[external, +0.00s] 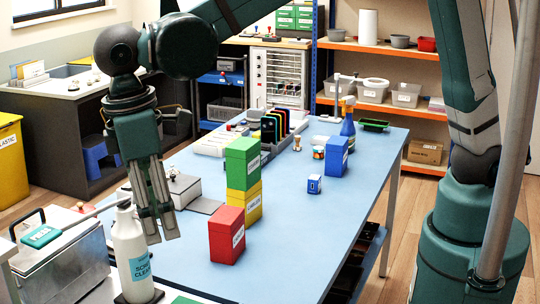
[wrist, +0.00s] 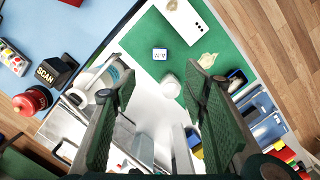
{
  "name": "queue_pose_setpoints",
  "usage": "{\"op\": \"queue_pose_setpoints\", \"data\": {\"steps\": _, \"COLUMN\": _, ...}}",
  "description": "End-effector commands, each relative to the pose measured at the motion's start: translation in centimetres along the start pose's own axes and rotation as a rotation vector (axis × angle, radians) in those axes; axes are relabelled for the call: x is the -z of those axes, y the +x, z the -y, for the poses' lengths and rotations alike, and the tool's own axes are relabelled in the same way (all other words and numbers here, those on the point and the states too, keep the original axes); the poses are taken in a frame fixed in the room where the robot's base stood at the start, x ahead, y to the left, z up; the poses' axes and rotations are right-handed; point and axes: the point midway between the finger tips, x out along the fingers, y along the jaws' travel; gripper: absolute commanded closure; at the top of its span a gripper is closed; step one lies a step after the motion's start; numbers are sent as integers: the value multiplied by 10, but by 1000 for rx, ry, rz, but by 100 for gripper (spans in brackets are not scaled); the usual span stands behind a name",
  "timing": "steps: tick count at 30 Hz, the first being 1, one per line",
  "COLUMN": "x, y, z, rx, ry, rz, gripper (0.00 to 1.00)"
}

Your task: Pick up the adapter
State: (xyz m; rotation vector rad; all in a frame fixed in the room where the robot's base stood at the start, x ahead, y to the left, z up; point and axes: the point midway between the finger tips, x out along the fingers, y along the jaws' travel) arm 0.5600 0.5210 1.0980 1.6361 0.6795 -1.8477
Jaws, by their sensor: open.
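My gripper (external: 160,238) hangs fingers down at the near left of the blue table in the external view, with nothing between its fingers. In the wrist view my gripper (wrist: 163,80) is open above a green mat (wrist: 150,32). A small white block with blue marks (wrist: 159,54) and a white rounded piece (wrist: 169,86) lie on or by the mat, ahead of and between the fingers. I cannot tell for sure which is the adapter. A white phone-like slab (wrist: 184,17) and a crumpled pale piece (wrist: 207,60) lie farther along the mat.

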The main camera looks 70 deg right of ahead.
Motion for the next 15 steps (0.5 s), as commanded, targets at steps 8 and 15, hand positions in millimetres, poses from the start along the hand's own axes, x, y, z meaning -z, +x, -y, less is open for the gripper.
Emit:
{"op": "queue_pose_setpoints", "data": {"steps": 8, "x": -6, "y": -47, "z": 0, "rx": 0, "ry": 0, "rz": 0, "gripper": 56}}
{"op": "queue_pose_setpoints", "data": {"steps": 15, "x": -15, "y": -44, "z": -40, "rx": 6, "ry": 33, "rz": -5, "gripper": 56}}
